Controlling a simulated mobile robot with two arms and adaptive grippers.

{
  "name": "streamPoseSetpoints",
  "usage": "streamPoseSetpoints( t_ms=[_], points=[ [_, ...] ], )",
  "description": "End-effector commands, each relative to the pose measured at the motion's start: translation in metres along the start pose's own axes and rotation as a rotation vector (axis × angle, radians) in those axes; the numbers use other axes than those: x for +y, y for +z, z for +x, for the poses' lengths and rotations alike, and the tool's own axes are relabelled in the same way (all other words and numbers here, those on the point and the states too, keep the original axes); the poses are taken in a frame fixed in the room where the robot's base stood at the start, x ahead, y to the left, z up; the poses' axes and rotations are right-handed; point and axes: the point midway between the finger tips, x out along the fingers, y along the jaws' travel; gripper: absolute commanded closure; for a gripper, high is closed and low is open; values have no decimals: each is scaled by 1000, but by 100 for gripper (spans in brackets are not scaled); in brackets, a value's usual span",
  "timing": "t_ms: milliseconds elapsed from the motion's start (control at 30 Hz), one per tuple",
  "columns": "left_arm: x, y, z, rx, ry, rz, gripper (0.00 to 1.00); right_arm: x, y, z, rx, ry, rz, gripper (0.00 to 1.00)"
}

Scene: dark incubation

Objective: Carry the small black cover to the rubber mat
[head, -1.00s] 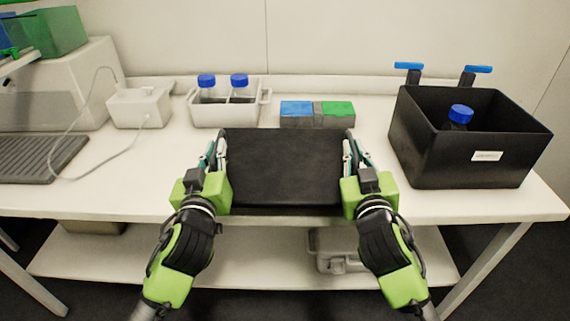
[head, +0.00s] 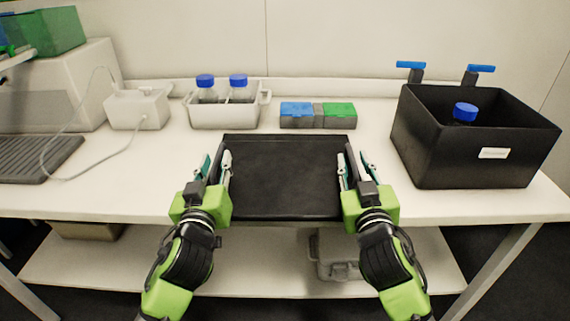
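The black cover (head: 285,180) is a flat dark rectangle with a thin rim, at the front middle of the white table in the head view. It looks level and low at the tabletop, close to the front edge. My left gripper (head: 214,168) is at its left side and my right gripper (head: 356,170) at its right side. Both have their fingers spread, with the inner fingers over or beside the cover's side edges; contact is unclear. A dark grey ridged mat (head: 38,158) lies at the far left. Whether anything lies under the cover is hidden.
A black box (head: 480,165) with a blue-capped bottle (head: 464,113) stands at the right. A white rack (head: 225,115) with two bottles, a blue-and-green block (head: 318,115) and a small white device (head: 138,108) stand behind. Bare tabletop (head: 150,180) lies left of the cover.

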Motion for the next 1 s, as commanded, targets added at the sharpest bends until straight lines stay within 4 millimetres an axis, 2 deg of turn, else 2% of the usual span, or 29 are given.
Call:
streamPoseSetpoints(
  t_ms=[167, 267, 700, 833, 1000],
  points=[
    [1, 0, -2, -1, 2, -1, 74, 0, 0, 0, 0, -1, 0, 74],
    [1, 1, -12, -1, 2, -2, 74, 0, 0, 0, 0, -1, 0, 74],
    [0, 2, -98, -3, 1, -3, 74, -1, 0, 0, 0, -1, 0, 74],
    [0, 1, -112, -2, 0, -2, 74, -1, 0, 0, 0, -1, 1, 74],
    [0, 0, -120, 0, 0, 0, 74, -1, 0, -4, 0, -2, 1, 74]
  ],
)
